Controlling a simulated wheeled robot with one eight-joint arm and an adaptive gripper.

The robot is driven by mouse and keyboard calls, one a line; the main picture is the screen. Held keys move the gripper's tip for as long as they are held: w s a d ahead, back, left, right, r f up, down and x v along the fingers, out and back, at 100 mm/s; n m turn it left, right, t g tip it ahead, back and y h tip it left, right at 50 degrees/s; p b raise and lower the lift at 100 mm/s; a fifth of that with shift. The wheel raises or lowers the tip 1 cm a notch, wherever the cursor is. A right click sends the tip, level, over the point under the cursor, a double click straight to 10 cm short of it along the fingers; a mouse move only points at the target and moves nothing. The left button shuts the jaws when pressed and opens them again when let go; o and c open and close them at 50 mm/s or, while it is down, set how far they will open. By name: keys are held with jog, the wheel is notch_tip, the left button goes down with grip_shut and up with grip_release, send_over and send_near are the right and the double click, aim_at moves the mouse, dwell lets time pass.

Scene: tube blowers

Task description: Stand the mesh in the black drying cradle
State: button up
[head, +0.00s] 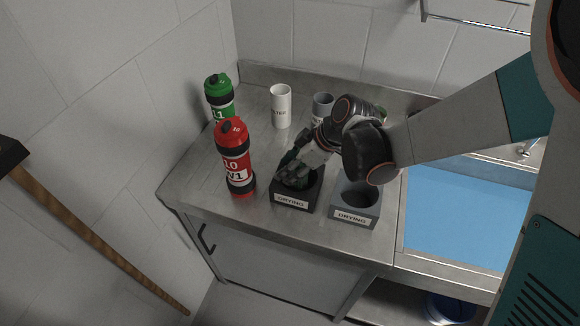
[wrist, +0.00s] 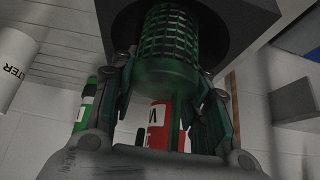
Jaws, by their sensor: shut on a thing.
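The black drying cradle (head: 297,201) stands near the front edge of the steel counter, with a "DRYING" label on its front. My gripper (head: 291,172) is right at its top and covers most of the opening. In the wrist view my gripper (wrist: 166,88) is shut on the green mesh (wrist: 168,40), a cylinder with a grid wall. The far end of the mesh lines up with the round dark opening of the black cradle (wrist: 245,14). How deep it sits is hidden. In the head view the mesh is hidden by my gripper.
A grey drying cradle (head: 354,207) stands just right of the black one. A red bottle (head: 235,160) is close on the left, with a green bottle (head: 219,93) behind it. A white filter tube (head: 281,106) and a grey cup (head: 322,104) stand behind. A blue sink (head: 455,220) lies right.

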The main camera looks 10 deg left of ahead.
jog(key=shift+f, duration=0.1)
jog(key=o, duration=1)
jog(key=shift+r+p, duration=0.55)
jog(key=p+v, duration=0.3)
jog(key=v, duration=0.9)
jog(key=shift+r, duration=0.1)
